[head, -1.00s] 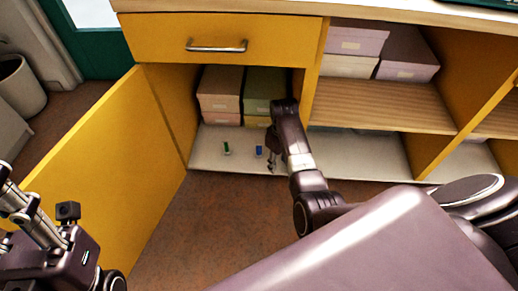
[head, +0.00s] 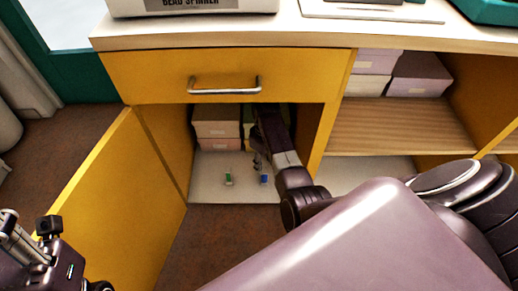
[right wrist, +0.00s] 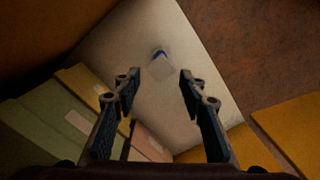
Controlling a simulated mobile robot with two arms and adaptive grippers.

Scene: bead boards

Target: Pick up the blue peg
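The small blue peg (head: 264,179) stands on the pale floor of the open cabinet, right of a green peg (head: 228,179). In the right wrist view the blue peg (right wrist: 158,53) shows blurred, just beyond the fingertips and roughly between them. My right gripper (head: 257,163) reaches into the cabinet close to the blue peg. Its two fingers (right wrist: 160,76) are spread apart with nothing between them. Part of my left arm's end (head: 28,240) shows at the lower left, well away from the pegs; its fingers are not clear.
Stacked storage boxes (head: 217,128) stand behind the pegs. The yellow door (head: 125,200) is open on the left. A closed drawer (head: 285,72) sits above the opening, and a divider (head: 335,110) bounds it on the right. The cabinet floor around the pegs is mostly clear.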

